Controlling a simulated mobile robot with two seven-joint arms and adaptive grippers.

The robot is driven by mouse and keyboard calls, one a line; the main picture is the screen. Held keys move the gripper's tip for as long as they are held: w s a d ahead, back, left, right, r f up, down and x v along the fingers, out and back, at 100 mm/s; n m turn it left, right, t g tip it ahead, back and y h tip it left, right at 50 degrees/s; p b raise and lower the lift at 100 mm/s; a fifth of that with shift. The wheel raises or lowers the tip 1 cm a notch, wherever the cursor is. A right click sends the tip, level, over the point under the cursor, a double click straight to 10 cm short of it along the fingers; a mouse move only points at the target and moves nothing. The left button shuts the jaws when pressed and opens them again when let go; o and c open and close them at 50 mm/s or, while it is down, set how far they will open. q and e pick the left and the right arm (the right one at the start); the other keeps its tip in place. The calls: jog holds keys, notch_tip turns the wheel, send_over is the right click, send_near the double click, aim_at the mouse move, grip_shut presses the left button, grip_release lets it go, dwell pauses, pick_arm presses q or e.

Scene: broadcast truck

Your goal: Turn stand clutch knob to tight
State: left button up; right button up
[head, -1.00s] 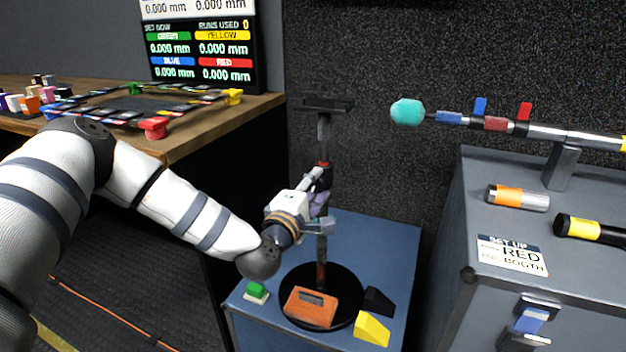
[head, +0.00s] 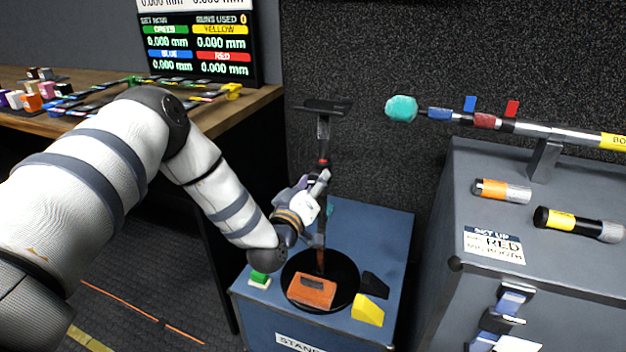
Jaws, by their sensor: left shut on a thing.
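A dark stand (head: 323,145) rises from a round black base (head: 352,283) on a blue case. It has a flat black top plate and a red band on its pole. My left gripper (head: 322,190) is at the middle of the pole, shut on the stand clutch knob. The knob is mostly hidden by the fingers, so its setting cannot be read. My right gripper is not in view.
An orange box (head: 312,291) lies on the base. A green block (head: 260,279), yellow wedge (head: 368,310) and black wedge (head: 374,285) are around it. A grey cabinet (head: 445,210) with microphones and a boom pole (head: 555,132) stands right. A wooden desk (head: 225,115) is left.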

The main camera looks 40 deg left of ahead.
pick_arm(q)
jog(key=shift+r+m+p, duration=0.15)
jog(key=shift+m+p, duration=0.2)
jog(key=shift+m, duration=0.85)
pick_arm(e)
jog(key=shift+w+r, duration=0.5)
pick_arm(q)
jog(key=o, duration=1.2)
jog(key=shift+c, duration=0.2)
jog(key=v, duration=1.2)
